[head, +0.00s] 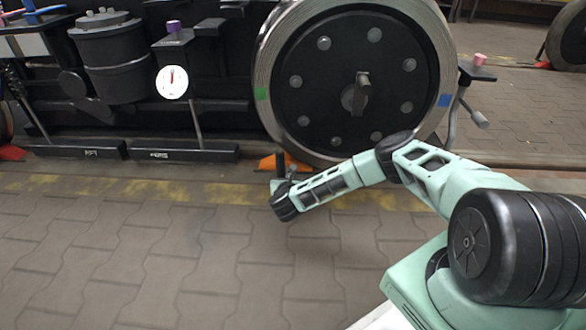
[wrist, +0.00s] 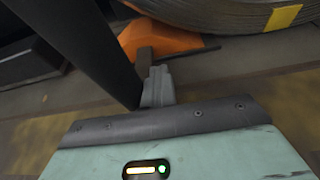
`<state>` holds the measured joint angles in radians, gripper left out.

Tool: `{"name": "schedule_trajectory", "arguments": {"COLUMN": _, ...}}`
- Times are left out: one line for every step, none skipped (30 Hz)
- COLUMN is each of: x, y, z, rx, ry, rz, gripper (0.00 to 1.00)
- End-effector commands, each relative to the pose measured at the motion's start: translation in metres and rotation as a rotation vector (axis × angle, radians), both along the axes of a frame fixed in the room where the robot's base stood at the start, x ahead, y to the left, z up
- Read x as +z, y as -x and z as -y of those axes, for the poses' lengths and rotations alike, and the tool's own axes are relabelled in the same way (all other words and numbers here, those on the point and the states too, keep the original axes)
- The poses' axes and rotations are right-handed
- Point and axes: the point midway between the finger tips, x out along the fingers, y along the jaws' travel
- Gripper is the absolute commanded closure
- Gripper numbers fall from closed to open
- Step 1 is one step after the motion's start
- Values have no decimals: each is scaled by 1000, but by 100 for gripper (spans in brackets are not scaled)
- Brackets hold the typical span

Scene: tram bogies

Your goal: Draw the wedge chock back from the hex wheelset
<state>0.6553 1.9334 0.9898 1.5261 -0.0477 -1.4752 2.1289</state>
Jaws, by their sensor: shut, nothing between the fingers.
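The orange wedge chock (head: 292,162) sits on the floor against the foot of the large dark wheel (head: 340,85), the wheelset nearest my arm. In the wrist view the chock (wrist: 165,40) lies just beyond my fingers, with a brownish upright block (wrist: 145,58) in front of it. The wheel's grey rim (wrist: 225,12) passes above the chock. My gripper (head: 290,175) is low in front of the chock. In the wrist view its fingers (wrist: 157,75) are shut and empty, close to the upright block; whether they touch it I cannot tell.
Dark machinery with a white dial gauge (head: 172,82) stands left of the wheel, above black labelled floor blocks (head: 185,151). A stand with a pink knob (head: 480,60) is at the wheel's right. The paved floor (head: 150,250) in front is clear.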

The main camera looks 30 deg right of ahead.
Motion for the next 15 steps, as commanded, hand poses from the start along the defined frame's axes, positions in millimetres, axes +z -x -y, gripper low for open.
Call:
{"name": "schedule_trajectory", "arguments": {"x": 0, "y": -1, "z": -4, "rx": 3, "ry": -1, "rz": 1, "gripper": 100}}
{"name": "schedule_trajectory", "arguments": {"x": 0, "y": -2, "z": -5, "rx": 3, "ry": -1, "rz": 1, "gripper": 100}}
{"name": "schedule_trajectory", "arguments": {"x": 0, "y": -3, "z": -6, "rx": 2, "ry": -1, "rz": 1, "gripper": 100}}
{"name": "schedule_trajectory", "arguments": {"x": 0, "y": -3, "z": -6, "rx": 2, "ry": -1, "rz": 1, "gripper": 100}}
{"name": "schedule_trajectory", "arguments": {"x": 0, "y": -4, "z": -6, "rx": 2, "ry": -1, "rz": 1, "gripper": 100}}
{"name": "schedule_trajectory", "arguments": {"x": 0, "y": -4, "z": -6, "rx": 2, "ry": -1, "rz": 1, "gripper": 100}}
{"name": "schedule_trajectory", "arguments": {"x": 0, "y": -4, "z": -6, "rx": 2, "ry": -1, "rz": 1, "gripper": 100}}
{"name": "schedule_trajectory", "arguments": {"x": 0, "y": -4, "z": -6, "rx": 2, "ry": -1, "rz": 1, "gripper": 100}}
{"name": "schedule_trajectory", "arguments": {"x": 0, "y": -4, "z": -6, "rx": 2, "ry": -1, "rz": 1, "gripper": 100}}
{"name": "schedule_trajectory", "arguments": {"x": 0, "y": -4, "z": -6, "rx": 2, "ry": -1, "rz": 1, "gripper": 100}}
{"name": "schedule_trajectory", "arguments": {"x": 0, "y": -4, "z": -6, "rx": 2, "ry": -1, "rz": 1, "gripper": 100}}
{"name": "schedule_trajectory", "arguments": {"x": 0, "y": -4, "z": -6, "rx": 2, "ry": -1, "rz": 1, "gripper": 100}}
{"name": "schedule_trajectory", "arguments": {"x": 0, "y": -4, "z": -6, "rx": 2, "ry": -1, "rz": 1, "gripper": 100}}
{"name": "schedule_trajectory", "arguments": {"x": 0, "y": -4, "z": -6, "rx": 2, "ry": -1, "rz": 1, "gripper": 100}}
{"name": "schedule_trajectory", "arguments": {"x": 0, "y": -4, "z": -7, "rx": 2, "ry": -1, "rz": 1, "gripper": 100}}
